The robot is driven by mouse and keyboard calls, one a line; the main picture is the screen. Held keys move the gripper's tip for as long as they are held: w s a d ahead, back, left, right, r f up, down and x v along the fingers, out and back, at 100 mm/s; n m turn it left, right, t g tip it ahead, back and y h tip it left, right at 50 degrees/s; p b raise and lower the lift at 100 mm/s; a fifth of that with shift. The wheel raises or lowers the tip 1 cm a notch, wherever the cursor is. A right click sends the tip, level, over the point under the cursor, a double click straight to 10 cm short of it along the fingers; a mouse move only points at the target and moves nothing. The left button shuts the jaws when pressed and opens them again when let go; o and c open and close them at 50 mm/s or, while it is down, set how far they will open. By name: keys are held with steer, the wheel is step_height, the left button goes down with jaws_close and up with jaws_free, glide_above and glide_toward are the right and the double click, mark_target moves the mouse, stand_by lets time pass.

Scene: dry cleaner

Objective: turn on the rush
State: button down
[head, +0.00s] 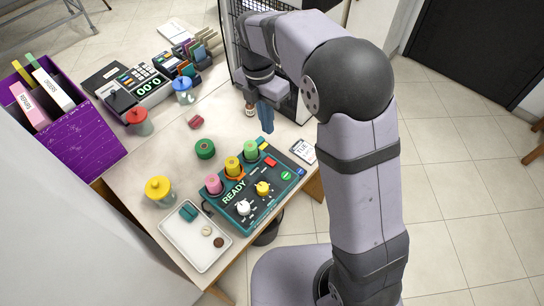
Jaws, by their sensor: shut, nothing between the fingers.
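A dark teal control panel (222,211) marked READY lies near the table's front edge. Along its back stand a pink (213,184), a yellow (233,167) and a green (251,151) round piece. Nearer the front are a white knob (243,208) and a yellow knob (263,188). A green oval button (286,176) and a red piece (271,162) are at its right end. I cannot read a "rush" label; the small markings are too fine. My gripper (266,127) is shut and empty, pointing down above the table beyond the panel's right end.
A white tray (181,251) with small items lies left of the panel. A yellow-topped jar (159,191), green spool (205,149), red-topped jar (137,121) and cash register (136,82) stand behind. A calendar card (303,151) lies by the right edge. A purple bin (82,137) stands left.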

mark_target(275, 164)
steer(key=shift+d, duration=0.1)
stand_by(0.4)
steer(key=f+p, duration=0.1)
steer(key=f, duration=0.3)
steer(key=s+f+p, duration=0.1)
steer(key=f, duration=0.4)
steer(key=d+f+p, duration=0.1)
steer(key=f, duration=0.3)
steer(key=shift+s+d+f+p, duration=0.1)
steer(key=shift+s+f+p, duration=0.05)
steer(key=shift+f+p, duration=0.2)
steer(key=shift+f, duration=0.15)
steer(key=shift+s+d+f, duration=0.1)
steer(key=shift+s+f, duration=0.05)
steer(key=shift+f, duration=0.1)
steer(key=shift+r, duration=0.1)
steer(key=shift+s, duration=0.1)
steer(key=shift+w+a, duration=0.2)
